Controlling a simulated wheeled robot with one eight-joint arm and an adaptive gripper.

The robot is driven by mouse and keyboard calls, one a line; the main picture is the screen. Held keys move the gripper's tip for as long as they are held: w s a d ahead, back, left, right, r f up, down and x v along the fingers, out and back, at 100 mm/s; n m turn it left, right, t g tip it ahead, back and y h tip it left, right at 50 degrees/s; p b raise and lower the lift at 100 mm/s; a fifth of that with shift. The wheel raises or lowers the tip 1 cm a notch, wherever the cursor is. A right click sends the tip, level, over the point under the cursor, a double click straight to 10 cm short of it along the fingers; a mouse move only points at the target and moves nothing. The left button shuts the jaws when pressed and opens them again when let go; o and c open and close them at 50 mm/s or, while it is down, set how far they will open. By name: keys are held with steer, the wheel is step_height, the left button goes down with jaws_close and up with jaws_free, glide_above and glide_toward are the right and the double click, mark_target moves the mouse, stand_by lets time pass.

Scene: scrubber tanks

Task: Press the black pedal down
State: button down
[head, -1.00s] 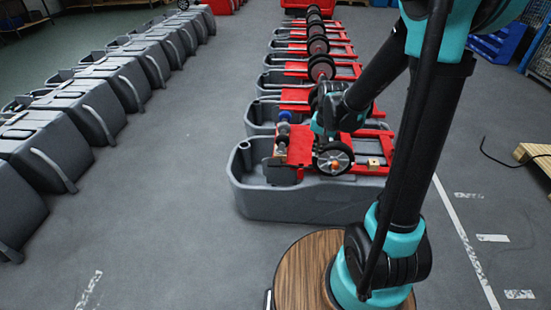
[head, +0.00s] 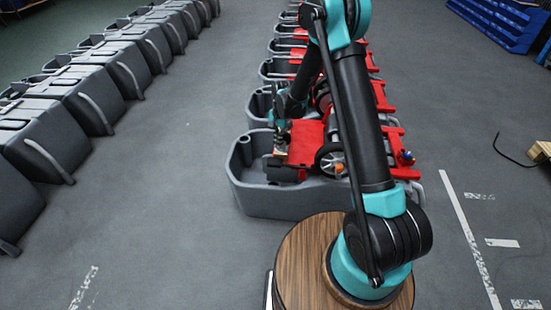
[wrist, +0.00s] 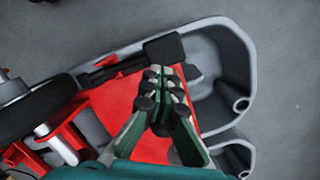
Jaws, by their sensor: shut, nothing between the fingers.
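The black pedal (wrist: 164,49) is a flat dark pad on a black arm. In the wrist view it lies just beyond my fingertips, over the edge between the red plate (wrist: 115,105) and the grey tank (wrist: 232,65). In the head view the pedal (head: 277,167) shows at the left end of the red plate, partly hidden. My gripper (wrist: 166,72) is shut and empty, its fingertips close to the pedal's near edge. I cannot tell whether they touch it. In the head view my gripper (head: 281,143) points down above the pedal end of the nearest tank.
A black wheel (wrist: 38,108) and a metal post on a red bracket stand left of my gripper in the wrist view. More tanks with red parts line up behind. A row of grey tanks (head: 85,95) stands at left, with clear floor between.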

mark_target(276, 160)
steer(key=shift+w+a+f, duration=0.3)
steer(key=shift+a+f, duration=0.05)
steer(key=shift+f, duration=0.1)
steer(key=shift+f, duration=0.15)
steer(key=shift+s+a+f, duration=0.1)
steer(key=shift+s+f, duration=0.05)
steer(key=shift+f, duration=1.5)
steer(key=shift+s+a+f, duration=0.1)
steer(key=shift+f, duration=1.55)
steer(key=shift+f, duration=2.15)
steer(key=shift+w+d+r, duration=0.3)
steer(key=shift+w+d, duration=0.15)
steer(key=shift+w, duration=0.15)
steer(key=shift+w+d+r, duration=0.25)
steer(key=shift+w+d, duration=0.15)
steer(key=shift+w, duration=0.2)
